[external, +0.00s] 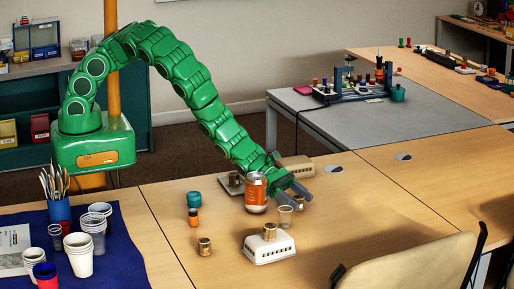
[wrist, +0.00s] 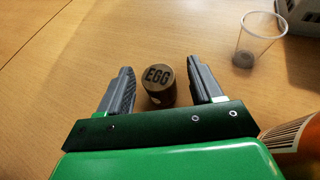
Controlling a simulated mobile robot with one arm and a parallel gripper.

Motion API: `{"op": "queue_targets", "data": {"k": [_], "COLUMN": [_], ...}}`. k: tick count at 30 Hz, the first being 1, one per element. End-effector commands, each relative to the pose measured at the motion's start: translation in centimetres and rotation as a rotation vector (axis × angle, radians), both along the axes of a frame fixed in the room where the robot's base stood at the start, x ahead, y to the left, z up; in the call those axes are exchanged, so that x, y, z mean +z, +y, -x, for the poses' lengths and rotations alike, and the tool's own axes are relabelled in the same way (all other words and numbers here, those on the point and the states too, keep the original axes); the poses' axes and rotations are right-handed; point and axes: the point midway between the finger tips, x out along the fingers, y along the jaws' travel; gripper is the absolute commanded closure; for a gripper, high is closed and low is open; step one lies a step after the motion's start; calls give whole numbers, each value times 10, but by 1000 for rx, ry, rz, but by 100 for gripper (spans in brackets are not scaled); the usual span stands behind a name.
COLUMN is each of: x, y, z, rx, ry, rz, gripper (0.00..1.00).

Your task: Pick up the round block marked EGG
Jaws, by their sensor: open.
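The round brown block marked EGG (wrist: 158,92) stands upright in the wrist view, its dark-lettered top facing the camera. My gripper (wrist: 160,70) is open, with one finger on each side of the block and a visible gap to each. The block sits between the fingers, towards the palm in the picture. In the external view my gripper (external: 301,191) is low over the table, just right of the orange can (external: 256,196). I cannot clearly make out the EGG block there among the fingers and the clear cup.
A clear cup (wrist: 260,40) stands close to the right finger; it also shows externally (external: 285,217). The can (wrist: 295,150) is close at lower right. A white device (external: 270,252), another round block (external: 204,247) and small jars (external: 194,199) stand nearby.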

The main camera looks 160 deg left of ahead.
Motion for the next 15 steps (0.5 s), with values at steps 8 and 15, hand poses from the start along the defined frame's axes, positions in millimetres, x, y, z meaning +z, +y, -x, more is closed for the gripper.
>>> {"op": "queue_targets", "data": {"k": [8,15], "x": [-8,-10], "y": [9,11], "z": [-16,-19], "rx": [0,0], "ry": [-3,1], "rz": [1,0], "gripper": [35,35]}}
